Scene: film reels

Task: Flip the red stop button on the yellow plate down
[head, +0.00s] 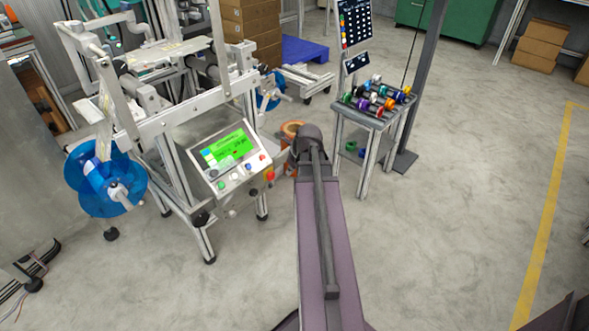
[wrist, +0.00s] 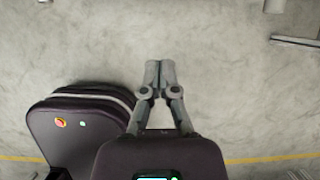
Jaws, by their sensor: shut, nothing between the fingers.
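The machine's tilted control panel (head: 230,162) has a lit green screen and stands left of my arm in the head view. A red stop button (head: 269,174) with a little yellow around it sits at the panel's right edge. It is too small to tell its position. My gripper (wrist: 159,72) is shut and empty above bare concrete floor in the wrist view. I cannot make it out in the head view, where my arm ends just right of the panel. The stop button is not in the wrist view.
A small table (head: 368,117) with several coloured reels stands right of my arm's end. A blue reel (head: 104,188) is on the machine's left side. An orange round thing (head: 291,129) is partly hidden behind my arm. Open floor lies to the right.

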